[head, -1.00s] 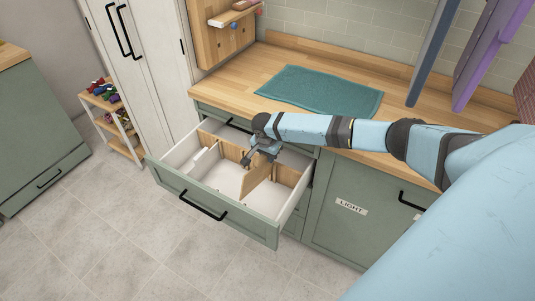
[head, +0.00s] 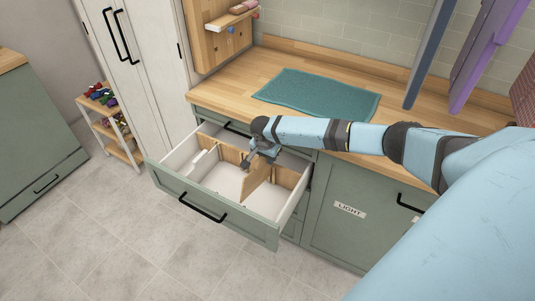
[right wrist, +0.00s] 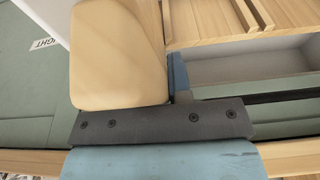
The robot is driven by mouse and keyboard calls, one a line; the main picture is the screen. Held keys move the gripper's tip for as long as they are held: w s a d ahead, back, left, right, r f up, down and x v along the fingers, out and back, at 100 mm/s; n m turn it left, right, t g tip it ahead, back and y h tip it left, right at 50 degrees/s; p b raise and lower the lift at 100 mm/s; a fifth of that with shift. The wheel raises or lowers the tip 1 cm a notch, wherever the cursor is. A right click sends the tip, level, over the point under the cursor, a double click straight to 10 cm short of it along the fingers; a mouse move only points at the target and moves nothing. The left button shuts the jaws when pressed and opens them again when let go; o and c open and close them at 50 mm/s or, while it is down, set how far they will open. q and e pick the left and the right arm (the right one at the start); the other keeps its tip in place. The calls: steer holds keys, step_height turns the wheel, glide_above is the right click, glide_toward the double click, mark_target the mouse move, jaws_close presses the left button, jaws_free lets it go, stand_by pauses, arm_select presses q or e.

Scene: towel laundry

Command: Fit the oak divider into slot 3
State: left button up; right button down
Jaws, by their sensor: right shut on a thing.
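The oak divider (head: 258,177) is a thin pale wooden board, held upright on edge in the open drawer (head: 213,207). My right gripper (head: 255,160) is shut on its upper part. In the right wrist view the divider (right wrist: 117,52) shows large, with a rounded corner, beside a blue finger (right wrist: 179,76). Wooden strips line parts of the drawer's inner walls. I cannot make out slot numbers or which slot the divider lines up with, nor whether its lower edge touches the drawer floor. My left gripper is not in view.
The wooden counter (head: 225,88) with a teal towel (head: 315,94) lies behind the drawer. A cabinet labelled LIGHT (head: 350,210) stands right of it. Cloths hang at the upper right. A small shelf (head: 112,125) stands at the left. The floor before the drawer is clear.

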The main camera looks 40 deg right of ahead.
mark_target(271, 171)
steer(key=shift+w+d+r+t+h+p, duration=0.15)
steer(key=shift+d+t+h+p, duration=0.1)
steer(key=shift+h+p, duration=0.3)
steer(key=shift+s+d+r+t+h+p, duration=0.1)
steer(key=shift+t+h+p, duration=0.15)
steer(key=shift+h+p, duration=0.3)
stand_by(0.5)
steer(key=shift+w+r+t+h+p, duration=0.1)
steer(key=shift+r+t+h+p, duration=0.2)
steer(key=shift+h+p, duration=0.5)
stand_by(0.4)
steer(key=shift+f+b, duration=0.75)
steer(key=shift+f, duration=1.2)
stand_by(0.9)
steer(key=shift+f+b, duration=1.3)
steer(key=shift+f, duration=0.9)
